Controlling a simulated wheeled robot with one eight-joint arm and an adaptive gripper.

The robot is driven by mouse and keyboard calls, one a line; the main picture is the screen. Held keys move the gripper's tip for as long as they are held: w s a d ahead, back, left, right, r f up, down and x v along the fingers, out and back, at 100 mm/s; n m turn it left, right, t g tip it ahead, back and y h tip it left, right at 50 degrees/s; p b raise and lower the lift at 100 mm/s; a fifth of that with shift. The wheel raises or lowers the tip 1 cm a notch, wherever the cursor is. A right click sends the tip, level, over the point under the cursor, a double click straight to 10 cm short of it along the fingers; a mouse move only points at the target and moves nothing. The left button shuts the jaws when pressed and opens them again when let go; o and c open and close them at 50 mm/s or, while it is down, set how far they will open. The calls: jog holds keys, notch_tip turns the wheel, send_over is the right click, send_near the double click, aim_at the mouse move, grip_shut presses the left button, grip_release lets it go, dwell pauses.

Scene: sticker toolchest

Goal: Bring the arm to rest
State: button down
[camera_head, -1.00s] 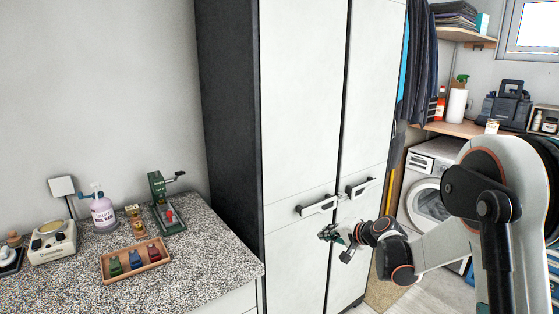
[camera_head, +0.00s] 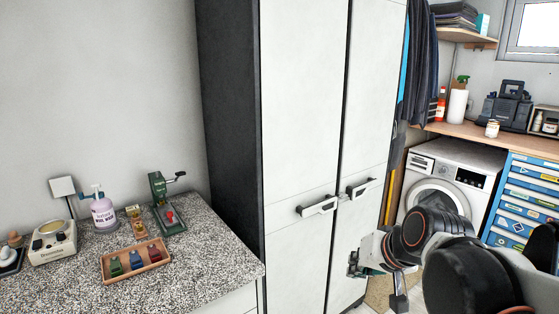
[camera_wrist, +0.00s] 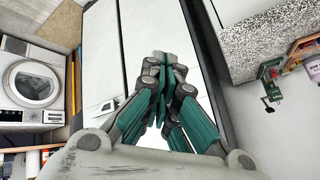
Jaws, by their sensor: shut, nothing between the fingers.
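My gripper (camera_head: 357,264) is in front of the lower right door of the tall white cabinet (camera_head: 302,95), below its handles. In the wrist view my gripper (camera_wrist: 164,58) has its teal-sided fingers together with nothing between them. My arm (camera_head: 430,235) comes in from the lower right corner of the head view, folded low.
A speckled counter (camera_head: 215,240) at left holds a wooden tray (camera_head: 108,279) with small coloured items, a purple-labelled bottle (camera_head: 103,213) and a green press (camera_head: 160,195). A washing machine (camera_head: 475,160) and blue drawer chest (camera_head: 520,205) stand at right. Cabinet handles (camera_head: 318,207) stick out near my gripper.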

jog(key=s+d+f+n+h, duration=0.1)
jog(key=s, duration=0.6)
jog(key=s+d+f+n+h, duration=0.1)
jog(key=s+d+f, duration=0.1)
jog(key=s, duration=0.5)
jog(key=shift+s+d+g, duration=0.2)
jog(key=shift+g, duration=0.1)
